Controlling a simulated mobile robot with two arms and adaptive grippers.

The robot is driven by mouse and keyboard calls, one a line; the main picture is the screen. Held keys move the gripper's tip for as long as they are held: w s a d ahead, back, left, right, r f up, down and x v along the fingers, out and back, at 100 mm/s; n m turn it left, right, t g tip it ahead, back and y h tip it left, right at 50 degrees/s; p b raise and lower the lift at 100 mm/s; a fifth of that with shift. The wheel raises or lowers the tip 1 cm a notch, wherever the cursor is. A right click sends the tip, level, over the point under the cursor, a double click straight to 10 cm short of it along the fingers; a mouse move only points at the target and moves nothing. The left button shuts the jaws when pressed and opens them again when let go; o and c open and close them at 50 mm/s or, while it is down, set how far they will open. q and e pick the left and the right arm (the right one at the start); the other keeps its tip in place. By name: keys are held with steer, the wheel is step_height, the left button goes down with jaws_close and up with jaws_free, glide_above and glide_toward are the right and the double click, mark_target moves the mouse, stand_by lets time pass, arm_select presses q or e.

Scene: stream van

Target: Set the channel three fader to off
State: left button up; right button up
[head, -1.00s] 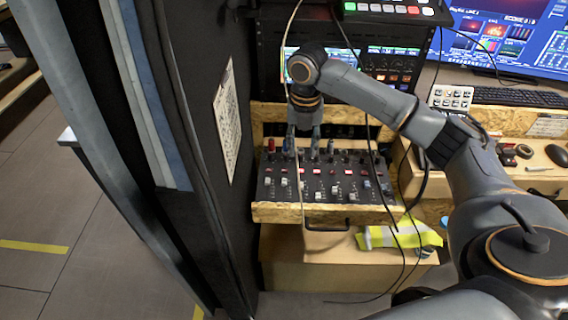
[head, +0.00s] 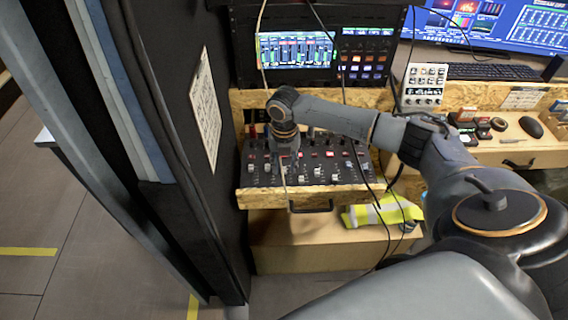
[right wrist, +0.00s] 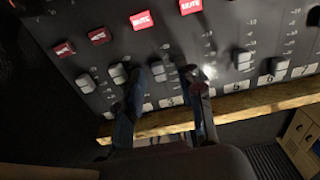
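The mixer (head: 345,178) is a dark sloping panel with rows of knobs, red buttons and pale fader caps, set in a chipboard frame. My right gripper (head: 286,166) points down over its left half in the head view; its fingertips are hard to make out there. In the right wrist view the right gripper (right wrist: 163,75) is open, with its two dark fingers spread low over the panel. A grey fader cap (right wrist: 158,70) lies between the fingers, above a white label that looks like 3. I cannot tell whether either finger touches it. My left gripper is out of view.
Neighbouring fader caps (right wrist: 117,73) stand close outside the fingers. A wooden edge (right wrist: 250,103) borders the panel's front. Loose cables hang before the mixer in the head view. A dark wall panel (head: 185,170) stands close on the left. A yellow vest (head: 385,212) lies below.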

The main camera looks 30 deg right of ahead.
mark_target(285, 183)
jaws_close()
steer(key=shift+s+a+r+p, duration=0.1)
steer(key=shift+s+p, duration=0.1)
steer(key=shift+p, duration=0.15)
steer(key=s+p, duration=0.1)
steer(key=s+a+p, duration=0.1)
steer(key=shift+s+a+r+p, duration=0.1)
steer(key=shift+s+a+p, duration=0.2)
steer(key=shift+s+a+f, duration=0.15)
steer(key=shift+s+f, duration=0.05)
